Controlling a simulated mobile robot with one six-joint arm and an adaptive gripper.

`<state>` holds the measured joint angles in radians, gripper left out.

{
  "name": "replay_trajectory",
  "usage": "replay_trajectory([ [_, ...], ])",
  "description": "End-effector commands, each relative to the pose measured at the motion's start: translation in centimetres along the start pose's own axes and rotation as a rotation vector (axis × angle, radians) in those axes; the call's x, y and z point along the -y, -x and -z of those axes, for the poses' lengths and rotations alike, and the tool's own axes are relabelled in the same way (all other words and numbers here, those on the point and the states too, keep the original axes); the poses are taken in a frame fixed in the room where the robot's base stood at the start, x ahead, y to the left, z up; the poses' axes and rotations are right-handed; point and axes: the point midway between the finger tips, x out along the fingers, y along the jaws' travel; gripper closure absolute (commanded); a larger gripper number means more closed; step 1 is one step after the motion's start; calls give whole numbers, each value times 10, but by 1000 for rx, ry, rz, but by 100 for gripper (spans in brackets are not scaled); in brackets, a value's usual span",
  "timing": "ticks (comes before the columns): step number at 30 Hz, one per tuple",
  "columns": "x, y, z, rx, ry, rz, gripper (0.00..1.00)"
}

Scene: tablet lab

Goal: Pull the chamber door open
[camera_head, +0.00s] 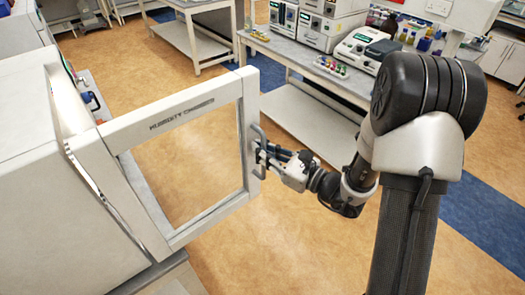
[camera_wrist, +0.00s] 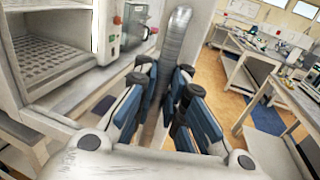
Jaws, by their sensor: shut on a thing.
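The chamber door (camera_head: 185,112) is a white frame with a clear window in the head view. It stands swung out from the white chamber (camera_head: 50,170) at the left. Its handle (camera_head: 258,135) is a grey upright bar on the door's right edge. My gripper (camera_head: 265,153) is shut on this handle, with my arm reaching in from the right. In the wrist view, the handle (camera_wrist: 178,38) rises between the blue-padded fingers of my gripper (camera_wrist: 163,85). The chamber's inside, with a perforated shelf (camera_wrist: 55,62), shows at the left there. The exact finger contact is partly hidden.
A bench (camera_head: 315,66) with instruments and small coloured vials stands behind the door at the upper right. A second white table (camera_head: 205,45) stands at the back. Tan floor (camera_head: 300,235) is open below my arm and right of the door.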

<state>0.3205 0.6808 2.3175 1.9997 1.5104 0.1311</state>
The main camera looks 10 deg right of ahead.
Motion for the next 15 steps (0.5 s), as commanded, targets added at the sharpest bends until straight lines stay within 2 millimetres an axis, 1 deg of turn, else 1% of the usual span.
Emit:
replay_trajectory([
  [1, 3, 0, -2, 4, 4, 8, 100],
  [5, 4, 0, -2, 4, 4, 8, 100],
  [6, 4, 1, -2, 4, 4, 8, 89],
  [15, 2, 0, -1, 2, 2, 5, 69],
])
